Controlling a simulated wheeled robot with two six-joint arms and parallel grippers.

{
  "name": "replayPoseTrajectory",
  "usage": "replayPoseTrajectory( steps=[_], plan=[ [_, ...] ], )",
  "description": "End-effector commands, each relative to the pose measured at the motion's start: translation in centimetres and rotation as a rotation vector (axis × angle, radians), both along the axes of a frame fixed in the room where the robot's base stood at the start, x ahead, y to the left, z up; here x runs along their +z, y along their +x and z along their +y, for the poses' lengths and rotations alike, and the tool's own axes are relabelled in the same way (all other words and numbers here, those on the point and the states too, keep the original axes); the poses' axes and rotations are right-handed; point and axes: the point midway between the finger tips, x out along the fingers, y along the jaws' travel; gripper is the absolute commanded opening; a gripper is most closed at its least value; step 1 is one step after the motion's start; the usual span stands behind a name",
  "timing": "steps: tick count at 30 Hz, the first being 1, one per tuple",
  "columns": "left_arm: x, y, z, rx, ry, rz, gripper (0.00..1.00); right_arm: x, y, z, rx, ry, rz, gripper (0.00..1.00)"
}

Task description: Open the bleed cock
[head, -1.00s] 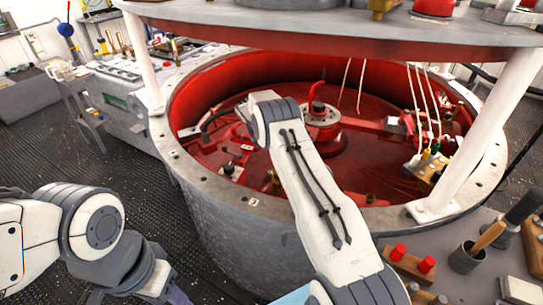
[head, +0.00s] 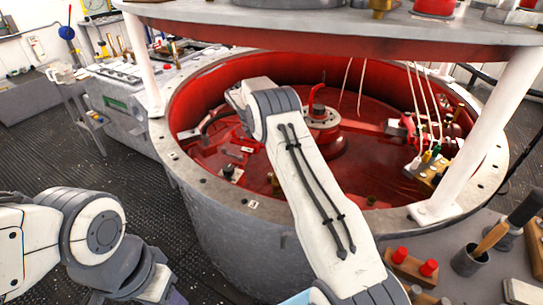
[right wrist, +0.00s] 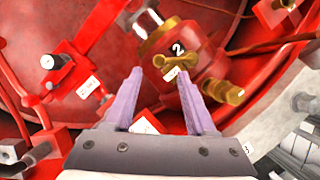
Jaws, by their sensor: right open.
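In the right wrist view, a brass wing-shaped handle (right wrist: 175,62), which looks like the bleed cock, sits on a red valve body (right wrist: 196,42) marked "2". My right gripper (right wrist: 157,75) has two purple fingers spread apart, with nothing between them. The handle appears just beyond the fingertips, nearer the right finger; I cannot tell whether they touch. In the head view, my right arm reaches into the red-lined round tank (head: 253,68), and its gripper is hidden.
A brass fitting (right wrist: 222,92) sticks out right of the valve body. A red fitting with a silver end (right wrist: 57,62) and red pipes lie to the left. White posts (head: 487,125) hold a plate above the tank. Red-capped pegs and tools stand at the lower right.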

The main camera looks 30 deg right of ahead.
Motion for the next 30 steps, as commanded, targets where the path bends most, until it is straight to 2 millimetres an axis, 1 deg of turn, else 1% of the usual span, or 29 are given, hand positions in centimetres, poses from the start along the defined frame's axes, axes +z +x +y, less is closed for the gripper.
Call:
replayPoseTrajectory(
  steps=[1,3,6,9,25,26,28,29,30],
  plan=[
    [-0.3,0.0,0.0,0.000,0.000,0.000,0.50,0.9,0.1,0.4,0.001,0.000,-0.003,0.56],
    [-0.4,0.0,0.0,0.000,0.000,0.000,0.50,1.9,0.1,0.9,0.001,0.001,-0.002,0.56],
    [-0.4,0.0,0.0,0.000,0.000,0.000,0.50,3.1,0.1,1.3,0.000,0.001,0.000,0.56],
    [-0.5,0.0,0.0,0.000,0.000,0.000,0.50,3.7,0.0,1.5,0.001,0.001,0.001,0.56],
    [-0.5,0.0,0.0,0.000,0.000,0.000,0.50,4.0,0.0,1.8,-0.001,0.002,0.000,0.56],
    [-0.5,0.0,0.0,0.000,0.000,0.000,0.50,4.1,0.0,2.1,-0.003,0.004,-0.004,0.56],
    [-0.5,0.0,0.0,0.000,0.000,0.000,0.50,4.9,-0.3,3.5,-0.013,0.015,-0.019,0.56],
    [-0.5,0.0,0.0,0.000,0.000,0.000,0.50,5.5,-0.5,4.5,-0.022,0.025,-0.030,0.56],
    [-0.4,0.0,0.0,0.000,0.000,0.000,0.50,6.3,-1.0,6.2,-0.037,0.040,-0.045,0.56]
  ],
)
